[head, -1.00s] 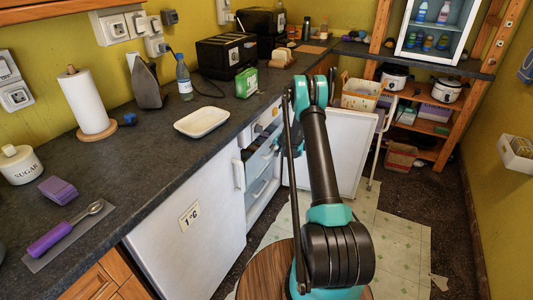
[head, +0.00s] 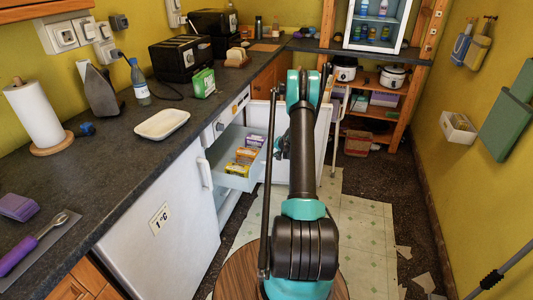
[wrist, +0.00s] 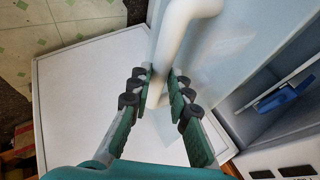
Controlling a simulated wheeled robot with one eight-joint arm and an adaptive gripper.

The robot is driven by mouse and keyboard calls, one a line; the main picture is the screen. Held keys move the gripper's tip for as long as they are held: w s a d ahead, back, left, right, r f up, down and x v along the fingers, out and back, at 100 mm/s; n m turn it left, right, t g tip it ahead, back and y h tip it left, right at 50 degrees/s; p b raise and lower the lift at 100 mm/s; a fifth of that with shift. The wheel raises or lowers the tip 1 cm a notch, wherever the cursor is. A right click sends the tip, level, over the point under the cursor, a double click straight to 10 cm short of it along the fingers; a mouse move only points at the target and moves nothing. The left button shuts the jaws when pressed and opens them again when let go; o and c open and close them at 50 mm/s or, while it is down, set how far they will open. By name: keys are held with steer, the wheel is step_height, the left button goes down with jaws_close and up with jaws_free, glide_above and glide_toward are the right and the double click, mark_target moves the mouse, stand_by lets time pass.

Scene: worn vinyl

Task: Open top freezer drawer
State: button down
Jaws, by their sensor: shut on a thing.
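The freezer (head: 165,215) stands under the dark counter, beside a closed white front bearing a "1°C" label. Its white door (head: 321,130) stands open, partly behind my arm. In the wrist view, my gripper (wrist: 162,92) is shut on a white drawer handle (wrist: 180,35) on the pale drawer front.
The open door's white panel (wrist: 85,85) lies close to my gripper in the wrist view. Pale floor tiles (head: 365,225) are clear to the right of my arm. A shelf unit (head: 385,110) stands at the back. Loose scraps lie on the floor at right.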

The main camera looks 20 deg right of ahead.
steer(key=shift+s+d, duration=0.15)
steer(key=shift+d, duration=0.05)
steer(key=c, duration=1.4)
jaws_free()
steer(key=v, duration=1.2)
steer(key=shift+d+f, duration=0.1)
